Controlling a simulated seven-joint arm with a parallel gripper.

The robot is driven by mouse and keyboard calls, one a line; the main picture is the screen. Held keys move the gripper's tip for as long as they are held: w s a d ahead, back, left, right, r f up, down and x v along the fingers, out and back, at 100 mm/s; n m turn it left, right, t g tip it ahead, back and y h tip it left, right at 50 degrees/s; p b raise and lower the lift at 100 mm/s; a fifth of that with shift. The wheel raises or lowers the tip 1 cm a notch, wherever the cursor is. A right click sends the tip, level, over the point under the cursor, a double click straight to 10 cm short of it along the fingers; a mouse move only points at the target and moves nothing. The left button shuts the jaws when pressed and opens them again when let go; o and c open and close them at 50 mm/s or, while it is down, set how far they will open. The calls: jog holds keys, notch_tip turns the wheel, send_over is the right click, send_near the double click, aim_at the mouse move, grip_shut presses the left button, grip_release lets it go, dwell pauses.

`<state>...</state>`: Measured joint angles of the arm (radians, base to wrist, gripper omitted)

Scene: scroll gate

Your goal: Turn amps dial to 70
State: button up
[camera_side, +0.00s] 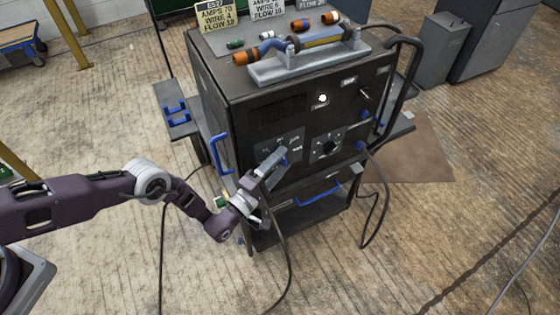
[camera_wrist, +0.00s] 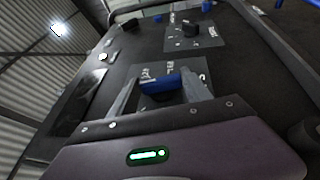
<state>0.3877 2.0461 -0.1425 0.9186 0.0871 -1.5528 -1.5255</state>
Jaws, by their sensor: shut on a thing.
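A dark welding machine (camera_side: 230,110) stands on a cart, with dials on its front panel. My gripper (camera_side: 281,156) is at the left dial plate (camera_side: 293,138) and covers much of it. In the wrist view my gripper (camera_wrist: 160,92) is shut on a blue-topped dial knob (camera_wrist: 160,82), one finger on each side. The plate's markings are too small to read, so I cannot tell the dial's name or setting. A second dial with a black knob (camera_side: 329,147) sits to its right; that knob also shows in the wrist view (camera_wrist: 190,30).
A yellowish card (camera_side: 215,17) on top reads AMPS 70, WIRE 4, FLOW 18. A torch on a grey stand (camera_side: 310,62) lies on top. A blue handle (camera_side: 219,153) sticks out left of my gripper. Cables hang beside and below the panel. The floor left of the cart is largely clear.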

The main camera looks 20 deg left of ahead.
dwell(0.5)
jog(key=o, duration=1.4)
jog(key=shift+c, duration=0.2)
jog(key=v, duration=0.7)
jog(key=shift+f, duration=0.1)
jog(key=shift+c, duration=0.5)
